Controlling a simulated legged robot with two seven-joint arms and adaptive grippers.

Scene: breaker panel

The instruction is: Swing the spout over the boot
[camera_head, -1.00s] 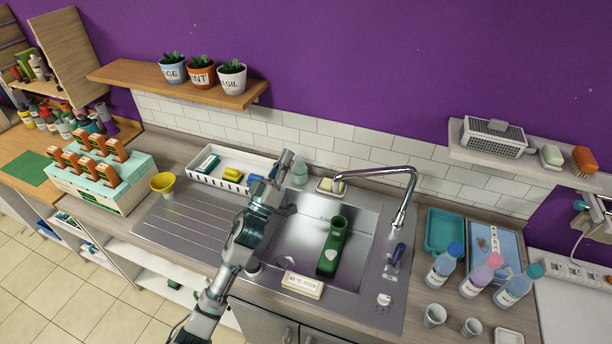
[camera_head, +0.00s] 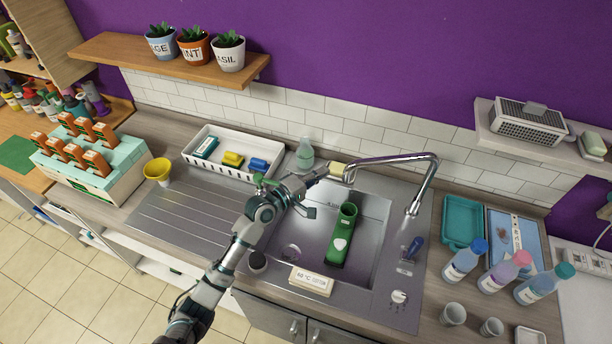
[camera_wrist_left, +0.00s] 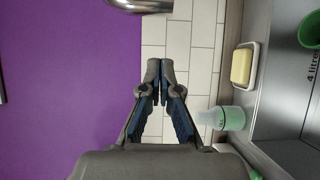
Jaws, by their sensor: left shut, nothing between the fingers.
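A green part of the boot (camera_wrist_left: 311,32) shows at the right. My right gripper is out of view.
Yellow soap (camera_wrist_left: 243,65) and a green soap bottle (camera_head: 305,154) stand behind the sink. A white tray (camera_head: 220,168) holds sponges at the left. A blue-handled lever (camera_head: 412,248) stands right of the basin. A temperature label block (camera_head: 311,281) is on the front rim.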

